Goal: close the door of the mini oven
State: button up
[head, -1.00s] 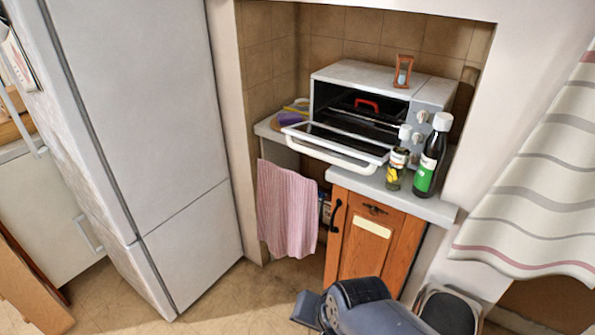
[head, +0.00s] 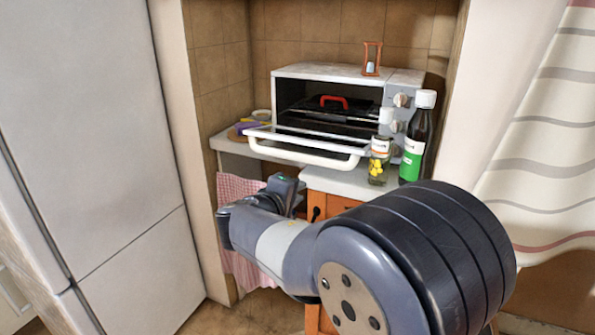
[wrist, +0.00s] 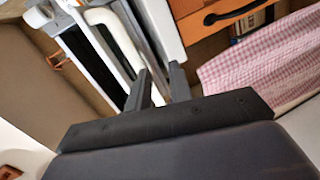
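The mini oven (head: 330,72) stands in the tiled alcove. Its door (head: 290,137) is folded down and sticks out forward, with a white bar handle (head: 305,155) along its front edge. In the wrist view the oven lies at upper left and the white handle (wrist: 112,28) runs down towards my fingers. My gripper (wrist: 160,82) is open and empty, its two fingers apart. In the head view my gripper (head: 284,186) is below and in front of the door. I cannot tell whether a finger touches the handle.
A dark bottle with green label (head: 415,138) and a jar (head: 380,160) stand at the door's right side. An hourglass (head: 372,58) is on the oven top. A red-handled item (head: 333,101) is inside. A pink cloth (head: 238,190) hangs below; the fridge (head: 100,130) is at left.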

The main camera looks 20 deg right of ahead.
jog(key=n+t+h+b, duration=0.1)
jog(key=n+t+b, duration=0.1)
send_near(300, 158)
jog(key=p+x, duration=0.1)
jog(key=x, duration=1)
jog(key=shift+a, duration=0.1)
grip_shut()
